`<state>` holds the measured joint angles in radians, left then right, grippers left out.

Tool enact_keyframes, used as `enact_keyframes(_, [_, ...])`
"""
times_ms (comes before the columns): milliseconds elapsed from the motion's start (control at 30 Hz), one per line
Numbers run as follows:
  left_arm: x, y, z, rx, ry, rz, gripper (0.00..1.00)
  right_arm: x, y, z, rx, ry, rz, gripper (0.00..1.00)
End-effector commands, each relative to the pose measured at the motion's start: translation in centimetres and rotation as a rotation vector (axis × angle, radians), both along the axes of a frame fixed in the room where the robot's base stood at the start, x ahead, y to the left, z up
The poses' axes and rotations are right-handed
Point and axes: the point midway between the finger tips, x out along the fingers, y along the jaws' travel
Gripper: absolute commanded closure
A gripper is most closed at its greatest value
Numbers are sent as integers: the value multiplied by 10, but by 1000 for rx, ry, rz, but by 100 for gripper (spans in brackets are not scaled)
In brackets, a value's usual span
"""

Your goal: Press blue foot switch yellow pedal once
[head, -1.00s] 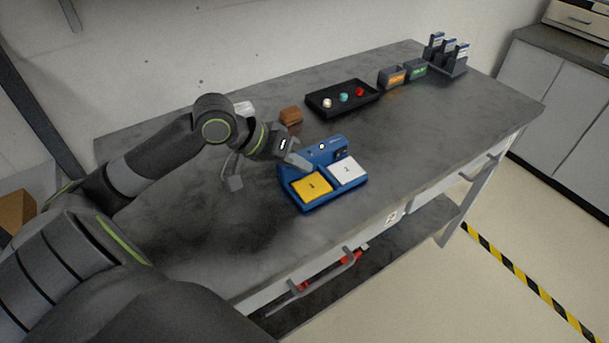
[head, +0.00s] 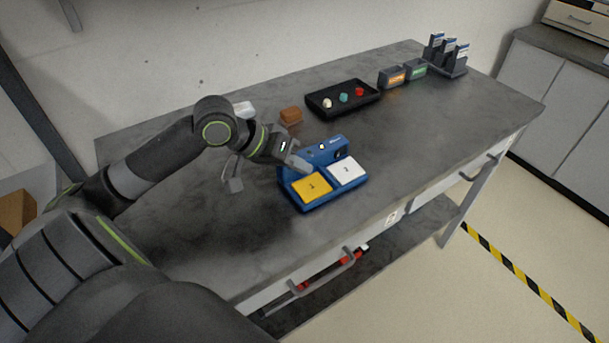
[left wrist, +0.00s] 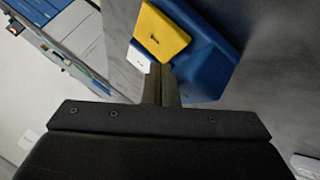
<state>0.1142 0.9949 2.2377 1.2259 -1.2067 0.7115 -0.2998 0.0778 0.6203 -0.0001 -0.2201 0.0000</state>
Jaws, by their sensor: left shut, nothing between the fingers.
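The blue foot switch (head: 322,203) lies on the grey table, with a yellow pedal (head: 311,187) marked 1 on its left and a white pedal (head: 347,170) marked 2 on its right. My left gripper (head: 300,163) is shut and empty, just behind the yellow pedal over the switch's rear left part. In the left wrist view the shut fingers (left wrist: 161,85) reach toward the blue housing (left wrist: 212,70), below the yellow pedal (left wrist: 162,32) in the picture. A corner of the white pedal (left wrist: 138,60) shows there too. I cannot tell whether the fingertips touch the housing. My right gripper is not in view.
A brown block (head: 291,115) sits behind the switch. The table (head: 430,130) is clear to the right of the switch.

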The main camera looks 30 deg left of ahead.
Motion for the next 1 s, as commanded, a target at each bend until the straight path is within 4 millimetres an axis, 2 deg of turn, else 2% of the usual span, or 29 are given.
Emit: enact_keyframes(1000, [-1, 2, -13, 3, 8, 4, 100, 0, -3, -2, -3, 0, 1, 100])
